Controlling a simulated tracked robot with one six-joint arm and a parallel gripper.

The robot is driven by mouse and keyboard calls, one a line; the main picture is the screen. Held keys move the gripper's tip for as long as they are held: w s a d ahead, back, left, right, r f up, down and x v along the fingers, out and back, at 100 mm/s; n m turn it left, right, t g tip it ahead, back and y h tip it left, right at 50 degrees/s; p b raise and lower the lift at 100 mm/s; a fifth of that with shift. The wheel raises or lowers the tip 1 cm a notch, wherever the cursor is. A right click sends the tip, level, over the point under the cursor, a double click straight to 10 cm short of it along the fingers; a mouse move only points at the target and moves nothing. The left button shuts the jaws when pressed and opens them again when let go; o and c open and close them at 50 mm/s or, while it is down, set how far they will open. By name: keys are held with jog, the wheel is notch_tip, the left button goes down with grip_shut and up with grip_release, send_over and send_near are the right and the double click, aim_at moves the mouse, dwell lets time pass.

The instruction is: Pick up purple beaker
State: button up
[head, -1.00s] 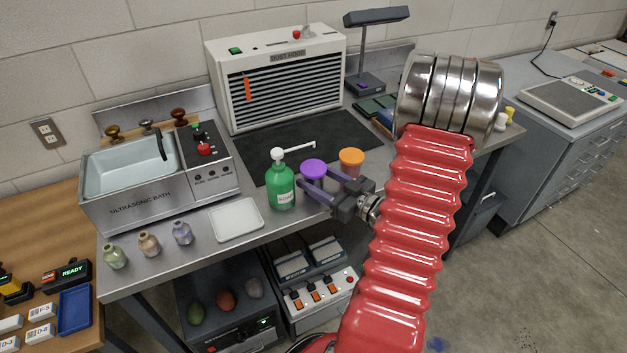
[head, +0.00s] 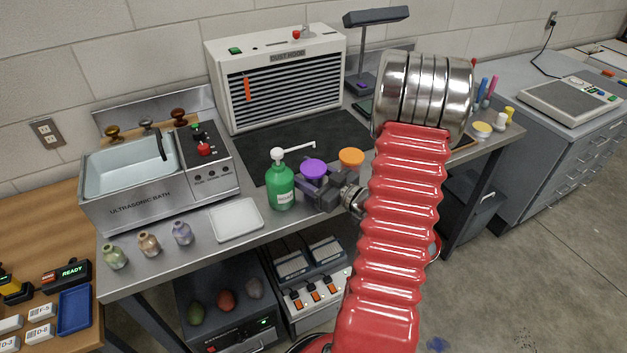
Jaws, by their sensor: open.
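The purple beaker (head: 313,167) stands on the steel bench, just right of the green pump bottle (head: 281,187). Its purple top shows clearly; its lower part is mostly hidden by my gripper. My gripper (head: 309,187) is open, low over the bench, with its fingers pointing left at the beaker. The jaws are right at the beaker's body, but I cannot tell whether the fingers touch it.
An orange-topped container (head: 351,157) stands close behind my gripper, to the right. A white tray (head: 236,220) and several small vases line the bench front. The dust hood (head: 282,77) stands behind a dark mat (head: 270,140). My arm hides part of the bench's right side.

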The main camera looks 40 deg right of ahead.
jog(key=shift+c, duration=0.2)
jog(key=c, duration=0.8)
jog(key=shift+r, duration=0.2)
jog(key=shift+r, duration=1.65)
jog(key=s, duration=0.4)
jog(key=shift+s+d+f, duration=0.1)
jog(key=shift+s+d, duration=0.1)
jog(key=shift+d, duration=0.1)
jog(key=s+d, duration=0.1)
jog(key=s, duration=1.2)
jog(key=shift+s+d, duration=0.15)
jog(key=shift+s, duration=0.05)
